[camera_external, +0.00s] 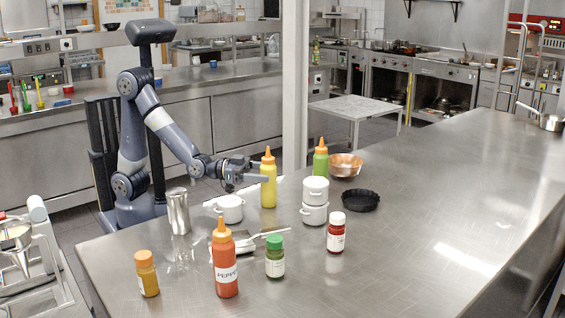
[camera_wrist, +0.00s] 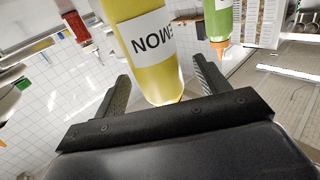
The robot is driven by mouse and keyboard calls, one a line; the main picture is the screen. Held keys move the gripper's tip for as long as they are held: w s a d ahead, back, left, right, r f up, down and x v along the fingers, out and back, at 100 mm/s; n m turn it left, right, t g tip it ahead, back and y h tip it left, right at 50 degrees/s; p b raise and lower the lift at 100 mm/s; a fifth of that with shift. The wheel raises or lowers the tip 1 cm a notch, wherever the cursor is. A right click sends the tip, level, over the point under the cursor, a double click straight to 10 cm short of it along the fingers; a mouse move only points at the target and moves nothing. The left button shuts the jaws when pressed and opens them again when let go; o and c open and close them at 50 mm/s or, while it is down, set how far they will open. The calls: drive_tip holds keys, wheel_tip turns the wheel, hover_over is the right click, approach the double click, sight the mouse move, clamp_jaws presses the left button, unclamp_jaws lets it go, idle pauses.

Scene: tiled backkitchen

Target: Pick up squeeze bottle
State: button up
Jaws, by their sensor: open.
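A yellow squeeze bottle (camera_external: 268,188) with an orange nozzle stands upright on the steel counter. In the wrist view the yellow bottle (camera_wrist: 150,55), labelled LEMON, appears upside down between my fingers, with a gap on each side. My gripper (camera_external: 256,172) is open at the bottle's upper part, reaching in from the left; it also shows in the wrist view (camera_wrist: 162,88). A green squeeze bottle (camera_external: 320,162) stands behind to the right and shows in the wrist view (camera_wrist: 219,20). A red-orange squeeze bottle (camera_external: 225,265) labelled PEPPER stands at the front.
A white pot (camera_external: 230,209) and a steel shaker (camera_external: 178,212) stand left of the yellow bottle. Stacked white pots (camera_external: 315,202), a black dish (camera_external: 360,200) and a copper bowl (camera_external: 346,165) are to its right. Small jars stand in front.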

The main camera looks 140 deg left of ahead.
sight(274, 173)
drive_tip(key=shift+x, duration=1.65)
drive_tip(key=shift+c, duration=0.3)
drive_tip(key=c, duration=1.1)
